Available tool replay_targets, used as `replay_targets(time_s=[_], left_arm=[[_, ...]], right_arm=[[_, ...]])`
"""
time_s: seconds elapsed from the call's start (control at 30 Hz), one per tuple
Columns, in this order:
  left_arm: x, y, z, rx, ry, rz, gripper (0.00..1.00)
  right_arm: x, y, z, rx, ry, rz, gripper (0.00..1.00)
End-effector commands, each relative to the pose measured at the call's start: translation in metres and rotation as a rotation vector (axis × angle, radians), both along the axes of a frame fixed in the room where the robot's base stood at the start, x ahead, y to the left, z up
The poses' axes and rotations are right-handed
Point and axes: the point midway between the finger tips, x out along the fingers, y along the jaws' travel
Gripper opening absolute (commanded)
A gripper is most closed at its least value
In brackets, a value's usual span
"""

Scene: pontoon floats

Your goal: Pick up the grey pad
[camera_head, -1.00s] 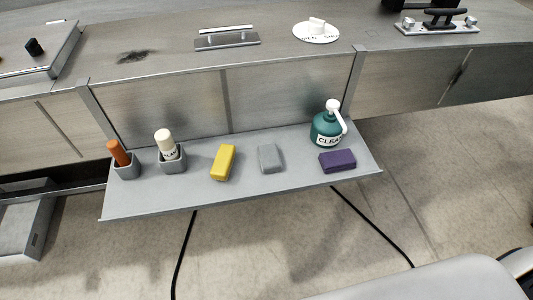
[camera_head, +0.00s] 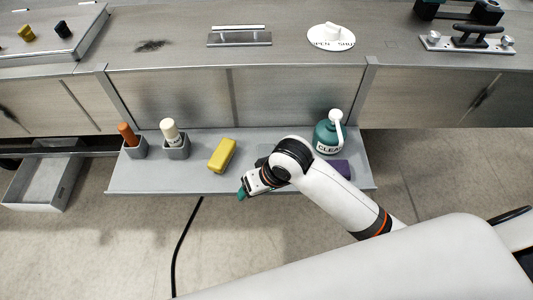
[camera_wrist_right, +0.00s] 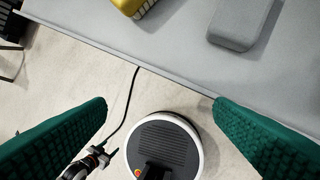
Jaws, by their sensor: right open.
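The grey pad (camera_wrist_right: 243,20) lies flat on the grey shelf at the top right of the right wrist view, cut off by the frame's top. In the head view my right arm hides it. My right gripper (camera_wrist_right: 160,125) has its two green ribbed fingers wide apart with nothing between them. The pad is beyond the fingers, apart from them and nearer the right one. In the head view the right gripper (camera_head: 243,192) is at the shelf's front edge, right of the yellow block. I cannot make out my left gripper in the head view.
On the shelf (camera_head: 190,186), the yellow block (camera_head: 222,155) is close left of my right gripper. The purple block (camera_head: 343,168) is partly behind my arm, near the green bottle (camera_head: 327,136). Orange (camera_head: 127,133) and white (camera_head: 169,130) items stand in holders at left.

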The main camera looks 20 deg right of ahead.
Motion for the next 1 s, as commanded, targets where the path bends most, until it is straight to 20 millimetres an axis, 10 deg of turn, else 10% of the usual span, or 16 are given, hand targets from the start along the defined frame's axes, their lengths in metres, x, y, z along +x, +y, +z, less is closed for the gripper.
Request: replay_targets(time_s=[0.63,1.0], left_arm=[[0.002,0.001,0.000,0.000,-0.002,0.002,0.63],[0.002,0.001,0.007,0.000,-0.002,0.002,0.63]], right_arm=[[0.112,-0.057,0.053,-0.224,0.171,-0.409,0.76],[0.119,-0.061,0.001,-0.228,0.177,-0.422,0.76]])
